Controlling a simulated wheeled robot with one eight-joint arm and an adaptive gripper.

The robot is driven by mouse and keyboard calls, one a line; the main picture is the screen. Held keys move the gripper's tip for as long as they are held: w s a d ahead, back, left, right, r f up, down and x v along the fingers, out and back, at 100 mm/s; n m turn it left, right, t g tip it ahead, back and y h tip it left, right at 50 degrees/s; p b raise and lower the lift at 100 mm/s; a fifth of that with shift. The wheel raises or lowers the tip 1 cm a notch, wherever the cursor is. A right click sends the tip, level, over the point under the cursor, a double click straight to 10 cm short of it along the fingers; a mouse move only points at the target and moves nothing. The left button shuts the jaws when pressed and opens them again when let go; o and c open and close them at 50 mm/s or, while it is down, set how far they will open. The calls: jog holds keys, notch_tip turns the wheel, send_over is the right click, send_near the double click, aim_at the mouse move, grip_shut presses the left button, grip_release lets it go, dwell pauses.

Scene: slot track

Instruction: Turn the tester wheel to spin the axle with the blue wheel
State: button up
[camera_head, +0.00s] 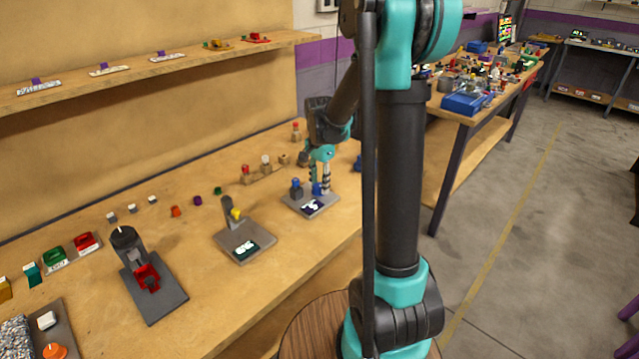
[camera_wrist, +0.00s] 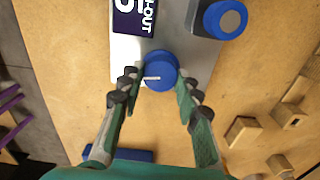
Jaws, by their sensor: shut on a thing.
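A blue round wheel (camera_wrist: 160,71) with a white line on its top sits on a grey plate (camera_wrist: 123,47) in the wrist view. The plate has a dark label with white letters, partly out of frame. My gripper (camera_wrist: 158,90) is shut on the blue wheel, with a finger on its left and right sides. A second blue cylinder with a grey top (camera_wrist: 227,19) stands on the same plate, to the upper right. In the head view my gripper (camera_head: 320,188) points down at the tester plate (camera_head: 318,210), and its fingers partly hide the wheel.
Similar plates stand to the left on the bench: one with a yellow part (camera_head: 237,215) and one with a red part (camera_head: 148,276). Small blocks (camera_wrist: 243,132) lie right of my gripper in the wrist view. A blue object (camera_wrist: 122,155) lies below, partly hidden.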

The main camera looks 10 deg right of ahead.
aim_at(320, 185)
dwell(0.3)
jog(key=o, duration=1.2)
jog(key=shift+c, duration=0.2)
notch_tip(320, 185, up, 12)
